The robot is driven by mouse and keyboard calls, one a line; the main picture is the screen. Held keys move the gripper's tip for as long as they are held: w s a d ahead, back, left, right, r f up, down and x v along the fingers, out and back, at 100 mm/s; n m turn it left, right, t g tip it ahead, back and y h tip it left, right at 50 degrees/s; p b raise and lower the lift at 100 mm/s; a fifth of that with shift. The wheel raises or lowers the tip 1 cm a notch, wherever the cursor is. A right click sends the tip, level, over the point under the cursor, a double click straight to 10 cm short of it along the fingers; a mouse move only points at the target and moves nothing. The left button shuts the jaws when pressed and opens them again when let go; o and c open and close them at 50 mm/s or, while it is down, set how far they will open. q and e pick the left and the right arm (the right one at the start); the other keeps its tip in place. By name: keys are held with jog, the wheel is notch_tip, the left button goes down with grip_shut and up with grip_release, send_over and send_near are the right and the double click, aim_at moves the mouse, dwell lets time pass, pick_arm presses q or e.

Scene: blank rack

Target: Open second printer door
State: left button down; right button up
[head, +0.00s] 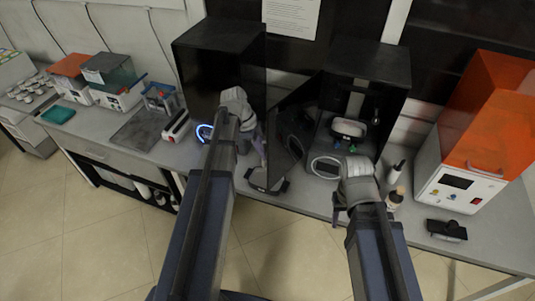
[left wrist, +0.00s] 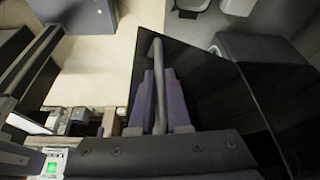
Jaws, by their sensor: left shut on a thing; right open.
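Two black box printers stand on the bench in the head view. The right one (head: 378,62) is open at the front, with a pale part inside. Its dark glossy door (head: 293,118) stands swung out on its left side. My left gripper (head: 262,155) is by the door's free edge. In the left wrist view its purple fingers (left wrist: 160,100) are shut around the grey bar handle (left wrist: 157,75) of the black door panel (left wrist: 215,85). The left printer (head: 205,68) is partly hidden behind my left arm. My right gripper (head: 340,207) is open and empty at the bench's front edge.
An orange-topped white machine (head: 462,185) stands at the right, with a small black device (head: 446,230) before it. Small bottles (head: 395,195) stand right of my right gripper. Boxes and a grey mat (head: 138,130) lie at left.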

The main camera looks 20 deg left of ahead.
pick_arm(q)
jog(key=shift+a, duration=0.1)
dwell(0.3)
jog(key=c, duration=0.9)
grip_release()
jog(key=shift+r, duration=0.1)
jog(key=p+v, duration=0.7)
jog(key=shift+a+r, duration=0.15)
jog(key=shift+r, duration=0.1)
